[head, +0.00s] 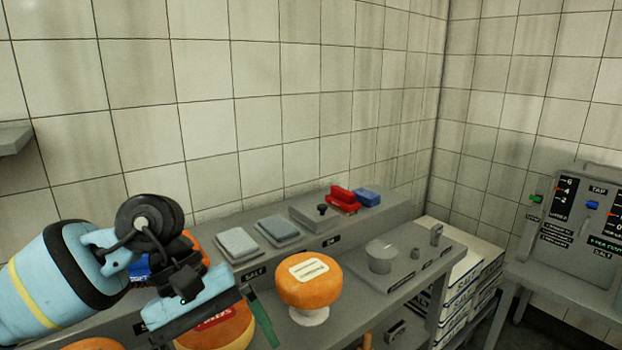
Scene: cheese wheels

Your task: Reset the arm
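My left arm comes in from the left, light blue with black joints and a yellow band. Its gripper (250,298) hangs in front of the bench, over a cheese wheel with a red label (212,332), and partly covers it. A thin dark green strip (264,322) shows at the gripper's end; I cannot tell whether it is held or part of the gripper. The finger gap is not clear. To the right, apart from the gripper, an orange cheese wheel with a pale label (308,288) sits on a white round stand (309,315). My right gripper is out of view.
The grey bench (345,327) runs along a tiled wall. Its raised shelf holds two grey folded cloths (238,243), a red item (343,199) and a blue block (367,197). A metal cup (380,257) stands at right. White boxes (487,262) and a control panel (582,228) are beyond.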

